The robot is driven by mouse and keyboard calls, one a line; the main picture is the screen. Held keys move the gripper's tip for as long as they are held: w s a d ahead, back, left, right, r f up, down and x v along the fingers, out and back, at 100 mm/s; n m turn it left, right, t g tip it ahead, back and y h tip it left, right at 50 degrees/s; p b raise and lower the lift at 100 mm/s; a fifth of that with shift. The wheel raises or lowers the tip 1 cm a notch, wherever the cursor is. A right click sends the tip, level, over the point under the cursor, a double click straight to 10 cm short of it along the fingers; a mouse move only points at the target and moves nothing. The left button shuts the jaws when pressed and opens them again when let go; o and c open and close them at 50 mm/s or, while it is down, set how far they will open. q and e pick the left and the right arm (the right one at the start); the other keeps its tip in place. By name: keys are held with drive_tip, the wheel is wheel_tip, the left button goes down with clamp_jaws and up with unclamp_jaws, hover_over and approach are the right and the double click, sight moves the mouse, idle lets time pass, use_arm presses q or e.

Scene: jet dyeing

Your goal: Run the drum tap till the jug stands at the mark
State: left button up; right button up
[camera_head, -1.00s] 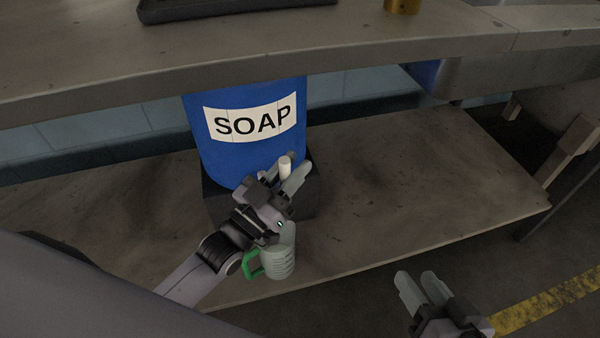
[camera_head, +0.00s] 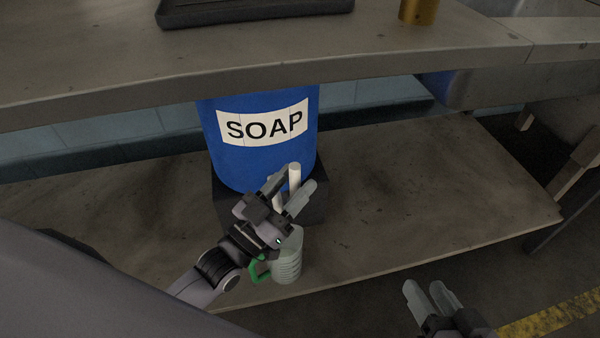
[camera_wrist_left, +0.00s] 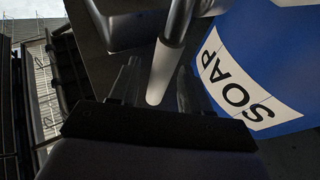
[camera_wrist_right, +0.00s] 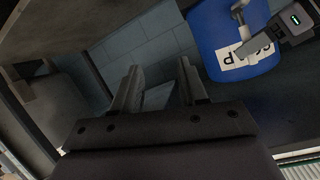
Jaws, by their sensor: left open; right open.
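The blue soap drum (camera_head: 262,160) stands at the back of the lower shelf with its label facing me. A pale tap lever (camera_head: 295,178) sticks up at its front; in the left wrist view a pale rod (camera_wrist_left: 165,72) lies between the fingers. My left gripper (camera_head: 291,196) is open, its fingers on either side of the lever; contact cannot be told. The translucent jug (camera_head: 287,266) with a green handle (camera_head: 260,271) stands upright below the gripper, its upper part partly hidden. Its mark and liquid level cannot be made out. My right gripper (camera_head: 428,297) is open and empty, front right.
The upper table (camera_head: 110,75) overhangs the drum and carries a dark tray (camera_head: 255,14) and a brass cylinder (camera_head: 419,10). The lower shelf (camera_head: 420,190) is bare right of the drum. A dark block (camera_head: 312,205) is under the drum.

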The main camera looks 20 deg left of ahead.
sight(291, 187)
use_arm(q)
drive_tip(key=v, duration=0.3)
drive_tip(key=shift+s+a+f+p, duration=0.1)
drive_tip(key=shift+s+p, duration=0.2)
drive_tip(key=shift+s, duration=0.05)
drive_tip(key=shift+s+a+f, duration=0.2)
drive_tip(key=shift+s, duration=0.25)
use_arm(e)
drive_tip(key=shift+s+d+f+h, duration=0.3)
drive_tip(key=shift+d, duration=0.15)
